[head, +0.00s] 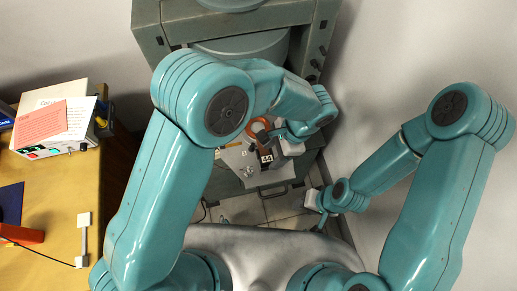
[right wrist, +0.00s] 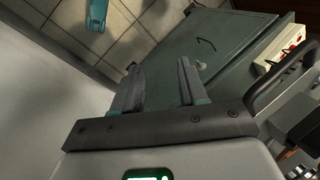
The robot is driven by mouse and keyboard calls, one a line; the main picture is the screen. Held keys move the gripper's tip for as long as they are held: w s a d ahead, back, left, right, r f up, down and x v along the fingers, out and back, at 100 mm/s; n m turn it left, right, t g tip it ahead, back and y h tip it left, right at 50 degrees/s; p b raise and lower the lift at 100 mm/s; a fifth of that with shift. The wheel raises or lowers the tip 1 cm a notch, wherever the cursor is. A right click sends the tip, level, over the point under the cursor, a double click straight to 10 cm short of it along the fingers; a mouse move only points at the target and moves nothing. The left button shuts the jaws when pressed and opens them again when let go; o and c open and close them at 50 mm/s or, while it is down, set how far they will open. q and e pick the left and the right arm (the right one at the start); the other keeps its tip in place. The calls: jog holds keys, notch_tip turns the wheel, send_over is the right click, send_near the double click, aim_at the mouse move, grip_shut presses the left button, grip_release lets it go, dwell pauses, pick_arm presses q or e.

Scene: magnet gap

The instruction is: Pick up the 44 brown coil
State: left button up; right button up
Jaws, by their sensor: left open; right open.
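An orange-brown ring-shaped coil (head: 258,125) shows in the middle of the head view, on a grey cabinet top. A black label reading 44 (head: 266,157) is just below it, partly beside my gripper. My left gripper (head: 272,139) is open, right by the coil. Its own arm hides part of the area, and I cannot tell whether the fingers touch the coil. My right gripper (head: 316,205) hangs low at the right of the cabinet, away from the coil. In the right wrist view its two fingers (right wrist: 160,88) are apart with nothing between them.
The grey-green cabinet (right wrist: 215,45) has a drawer handle and stands on a tiled floor (right wrist: 75,25). Large grey equipment (head: 165,25) rises behind the coil. A wooden table (head: 55,195) at left carries a white instrument box (head: 85,125) with papers. A pale wall (head: 430,50) bounds the right.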

pick_arm(q)
jog(key=shift+x, duration=0.9)
jog(key=shift+a+f+b, duration=0.15)
jog(key=shift+a+b, duration=0.1)
jog(key=shift+b, duration=0.1)
jog(key=shift+d, duration=0.15)
jog(key=shift+c, duration=0.3)
grip_shut()
